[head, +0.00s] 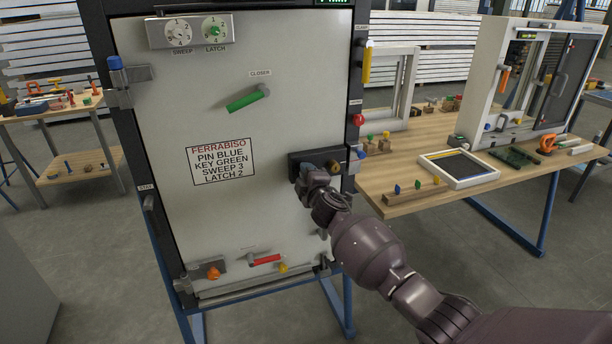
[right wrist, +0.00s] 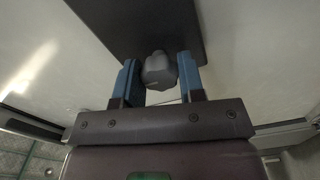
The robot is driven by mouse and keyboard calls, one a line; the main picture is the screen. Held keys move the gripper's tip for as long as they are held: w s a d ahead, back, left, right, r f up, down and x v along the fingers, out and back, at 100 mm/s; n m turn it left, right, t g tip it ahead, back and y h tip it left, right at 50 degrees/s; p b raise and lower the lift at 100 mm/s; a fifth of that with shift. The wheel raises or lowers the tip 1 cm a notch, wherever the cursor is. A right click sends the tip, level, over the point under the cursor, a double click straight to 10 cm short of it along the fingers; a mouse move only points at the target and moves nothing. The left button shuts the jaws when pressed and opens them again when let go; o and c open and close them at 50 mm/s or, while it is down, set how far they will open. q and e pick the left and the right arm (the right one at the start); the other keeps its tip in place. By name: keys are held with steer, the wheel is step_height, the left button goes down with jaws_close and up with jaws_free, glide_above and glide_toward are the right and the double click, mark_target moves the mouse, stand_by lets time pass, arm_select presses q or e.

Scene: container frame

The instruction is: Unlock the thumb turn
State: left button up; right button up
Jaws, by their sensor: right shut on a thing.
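The thumb turn (right wrist: 158,71) is a grey faceted knob on a dark lock plate (right wrist: 145,25), seen in the right wrist view. My right gripper (head: 309,174) is at this lock plate on the right side of the white door panel (head: 200,120). Its two blue fingers stand one on each side of the knob and are shut on it. In the head view the gripper hides the knob. A brass round part (head: 333,166) shows on the plate just right of the gripper. My left gripper is not in view.
The panel also carries a green handle (head: 244,101), two dials (head: 214,30), a red handle (head: 265,260), an orange knob (head: 213,272) and a printed label (head: 223,162). A wooden bench (head: 420,170) with frames and small parts stands close on the right.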

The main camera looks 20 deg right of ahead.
steer(key=shift+n, duration=0.4)
steer(key=o, duration=0.9)
steer(key=s+p, duration=0.1)
steer(key=s, duration=0.4)
steer(key=s+p, duration=0.1)
steer(key=s, duration=0.4)
steer(key=shift+s+d, duration=0.2)
steer(key=shift+s, duration=0.2)
